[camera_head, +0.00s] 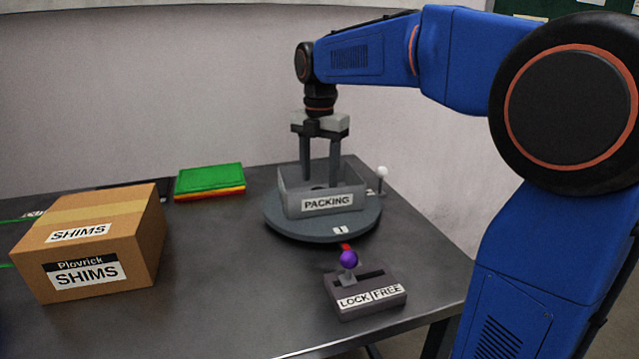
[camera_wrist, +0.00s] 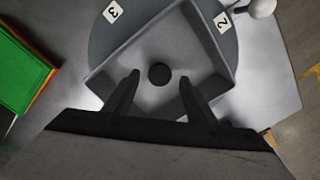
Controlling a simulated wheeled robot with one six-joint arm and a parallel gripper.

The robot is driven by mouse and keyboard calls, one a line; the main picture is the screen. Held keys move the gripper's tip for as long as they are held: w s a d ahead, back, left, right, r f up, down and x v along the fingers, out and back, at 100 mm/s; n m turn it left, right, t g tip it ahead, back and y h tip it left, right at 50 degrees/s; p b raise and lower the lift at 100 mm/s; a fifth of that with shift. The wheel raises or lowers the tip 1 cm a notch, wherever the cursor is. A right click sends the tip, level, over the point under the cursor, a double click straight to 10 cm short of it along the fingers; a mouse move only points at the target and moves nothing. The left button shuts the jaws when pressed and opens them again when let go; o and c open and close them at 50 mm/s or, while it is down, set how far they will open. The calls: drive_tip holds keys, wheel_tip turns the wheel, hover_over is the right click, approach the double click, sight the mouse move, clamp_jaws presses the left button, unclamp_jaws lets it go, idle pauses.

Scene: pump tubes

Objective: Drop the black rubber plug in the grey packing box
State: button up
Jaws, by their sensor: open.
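The grey packing box (camera_head: 292,203) stands on a round grey turntable (camera_head: 288,229), with its PACKING label facing the head camera. In the wrist view the box (camera_wrist: 122,56) is seen from above, turned at an angle. The black rubber plug (camera_wrist: 159,74) shows as a dark disc on the box floor. In the head view it is mostly hidden by the box wall and fingers. My gripper (camera_head: 320,182) points down over the box with its fingers apart. In the wrist view the two fingers lie either side of the plug, with nothing between them touching it.
A lever box (camera_head: 365,298) marked LOCK and FREE has its purple knob (camera_head: 349,259) on the LOCK side. A white-knobbed post (camera_head: 382,173) stands at the turntable's right. A SHIMS carton (camera_head: 147,235) and stacked coloured sheets (camera_head: 209,180) are left. The table between is clear.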

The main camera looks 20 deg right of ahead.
wheel_tip(320, 180, up, 9)
idle(0.3)
drive_tip(key=shift+s, duration=0.1)
idle(0.4)
